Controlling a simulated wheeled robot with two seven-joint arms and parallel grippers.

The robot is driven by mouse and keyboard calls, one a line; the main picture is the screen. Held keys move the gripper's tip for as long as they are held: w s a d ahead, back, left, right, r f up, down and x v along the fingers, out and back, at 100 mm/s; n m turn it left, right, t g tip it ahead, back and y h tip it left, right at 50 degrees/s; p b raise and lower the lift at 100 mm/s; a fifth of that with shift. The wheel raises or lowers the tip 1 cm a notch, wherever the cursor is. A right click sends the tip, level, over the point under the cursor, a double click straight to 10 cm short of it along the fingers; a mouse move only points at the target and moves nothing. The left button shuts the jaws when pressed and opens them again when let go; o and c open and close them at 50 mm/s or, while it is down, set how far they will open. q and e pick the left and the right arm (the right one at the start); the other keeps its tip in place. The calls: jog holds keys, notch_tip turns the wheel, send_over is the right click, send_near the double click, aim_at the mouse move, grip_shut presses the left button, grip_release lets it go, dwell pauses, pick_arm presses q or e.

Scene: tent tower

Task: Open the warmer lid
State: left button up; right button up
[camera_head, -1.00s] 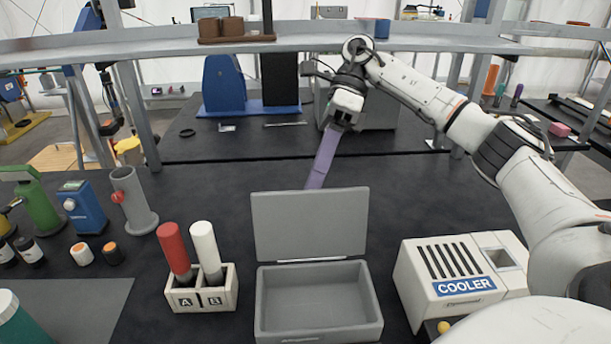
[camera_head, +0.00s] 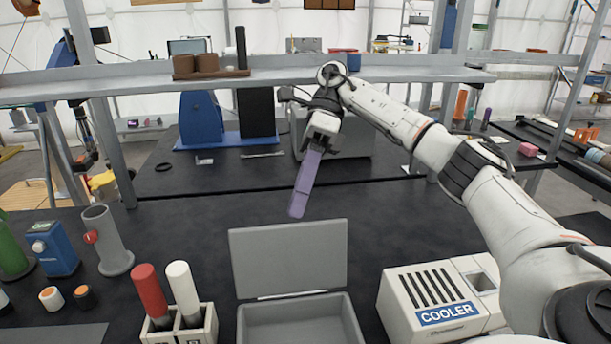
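A grey box (camera_head: 354,330) with a hinged grey lid (camera_head: 288,259) stands at the front middle of the dark table; it seems to be the warmer, though no readable label shows. Its lid stands raised at the back edge, and the box looks empty inside. My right gripper (camera_head: 318,143) is beyond the lid and above it in the picture, pointing down. It is shut on a long purple strip (camera_head: 306,185), which hangs slightly tilted, its lower end just above the lid's top edge in the picture. My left gripper is not in view.
A white cooler (camera_head: 440,297) stands right of the box. A rack (camera_head: 207,325) with a red and a white tube stands left. A blue device (camera_head: 53,248) and a grey holder (camera_head: 107,240) are farther left. A shelf (camera_head: 130,80) crosses behind. Dark table is clear behind the lid.

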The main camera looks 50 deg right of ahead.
jog(key=p+v, duration=0.1)
jog(key=v, duration=0.6)
dwell(0.4)
jog(key=shift+d, duration=0.1)
dwell(0.5)
